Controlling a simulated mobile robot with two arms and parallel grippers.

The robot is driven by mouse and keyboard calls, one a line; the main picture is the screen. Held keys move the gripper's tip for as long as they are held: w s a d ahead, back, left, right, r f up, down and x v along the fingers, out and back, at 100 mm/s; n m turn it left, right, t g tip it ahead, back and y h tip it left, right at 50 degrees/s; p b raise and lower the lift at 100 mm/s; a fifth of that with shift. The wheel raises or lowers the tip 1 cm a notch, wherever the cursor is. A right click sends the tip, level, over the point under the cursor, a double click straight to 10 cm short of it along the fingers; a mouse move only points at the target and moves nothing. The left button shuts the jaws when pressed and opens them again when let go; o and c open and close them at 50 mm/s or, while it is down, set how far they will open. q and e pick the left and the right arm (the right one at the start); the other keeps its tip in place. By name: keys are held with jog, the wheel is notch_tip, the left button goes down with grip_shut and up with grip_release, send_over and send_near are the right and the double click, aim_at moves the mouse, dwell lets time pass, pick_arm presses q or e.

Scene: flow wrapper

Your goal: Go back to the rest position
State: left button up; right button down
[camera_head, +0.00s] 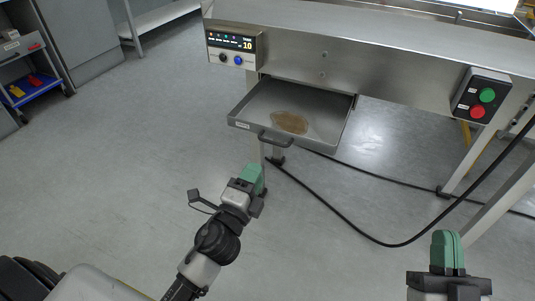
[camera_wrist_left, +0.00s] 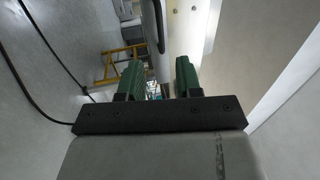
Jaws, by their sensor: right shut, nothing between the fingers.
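My left gripper (camera_head: 254,178) is in the middle of the head view, just below and in front of the pulled-out drawer (camera_head: 262,103) and its dark handle (camera_head: 276,140). It looks apart from the handle. In the left wrist view its two green fingers (camera_wrist_left: 159,80) stand apart with nothing held between them. My right gripper (camera_head: 447,250) is at the lower right of the head view, fingers together and empty, over the floor.
The steel machine (camera_head: 390,60) spans the top right, with a display panel (camera_head: 231,45) and a green-and-red button box (camera_head: 481,96). A brown patch (camera_head: 290,122) lies in the drawer. A black cable (camera_head: 400,243) hangs near my right gripper. A cart (camera_head: 30,75) stands far left. Floor between is clear.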

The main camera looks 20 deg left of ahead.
pick_arm(q)
jog(key=shift+d, duration=0.1)
